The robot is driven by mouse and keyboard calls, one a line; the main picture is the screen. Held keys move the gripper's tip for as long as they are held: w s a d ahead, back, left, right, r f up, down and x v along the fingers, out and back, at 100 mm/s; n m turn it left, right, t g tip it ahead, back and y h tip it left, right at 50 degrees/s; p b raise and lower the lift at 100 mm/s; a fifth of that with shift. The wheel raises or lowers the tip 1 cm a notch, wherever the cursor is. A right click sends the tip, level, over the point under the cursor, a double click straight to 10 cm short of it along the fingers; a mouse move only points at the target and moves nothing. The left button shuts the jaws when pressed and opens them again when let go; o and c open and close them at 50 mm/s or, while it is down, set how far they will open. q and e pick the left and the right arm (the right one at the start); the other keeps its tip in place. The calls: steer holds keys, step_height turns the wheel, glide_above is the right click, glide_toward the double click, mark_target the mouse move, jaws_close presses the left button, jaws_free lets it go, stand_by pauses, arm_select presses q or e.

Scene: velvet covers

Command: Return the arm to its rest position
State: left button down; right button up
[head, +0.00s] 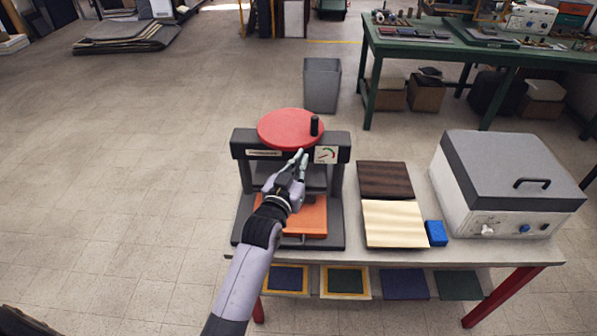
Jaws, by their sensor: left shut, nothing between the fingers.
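My left gripper (302,156) is shut and empty. It is in front of the black press (242,150), with its fingertips close to the dial on the press's upper beam; I cannot tell if they touch. My left arm comes up from the bottom of the view and hides part of the press. The press has a red round wheel (288,127) with a black knob on top. An orange pad (312,219) lies on its base. My right gripper is not in view.
On the table (400,257) are a dark wood board (384,180), a light board (394,222), a blue block (436,232) and a grey-lidded box machine (510,170). Coloured panels sit on a shelf below. A grey bin (321,85) and green workbench (455,52) stand behind.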

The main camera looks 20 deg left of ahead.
arm_select(q)
steer(key=s+d+f+m+g+b, duration=0.1)
steer(key=s+f+g, duration=0.35)
steer(key=f, duration=0.95)
steer(key=s+d+f+g+b, duration=0.1)
steer(key=s+f+g, duration=0.1)
steer(key=s+f, duration=0.9)
steer(key=s+f+m+g+b, duration=0.1)
steer(key=s+f+g, duration=0.25)
steer(key=f, duration=1.35)
steer(key=s+a+f+g, duration=0.2)
steer(key=s+f, duration=0.4)
steer(key=s, duration=0.6)
steer(key=s+a+f+g, duration=0.2)
steer(key=s+f, duration=0.5)
steer(key=s, duration=0.4)
steer(key=s+a+f+g+b, duration=0.1)
steer(key=s+f, duration=0.5)
steer(key=s, duration=0.6)
steer(key=shift+s+a+f+g, duration=0.3)
steer(key=shift+a+g, duration=0.35)
steer(key=shift+g, duration=0.35)
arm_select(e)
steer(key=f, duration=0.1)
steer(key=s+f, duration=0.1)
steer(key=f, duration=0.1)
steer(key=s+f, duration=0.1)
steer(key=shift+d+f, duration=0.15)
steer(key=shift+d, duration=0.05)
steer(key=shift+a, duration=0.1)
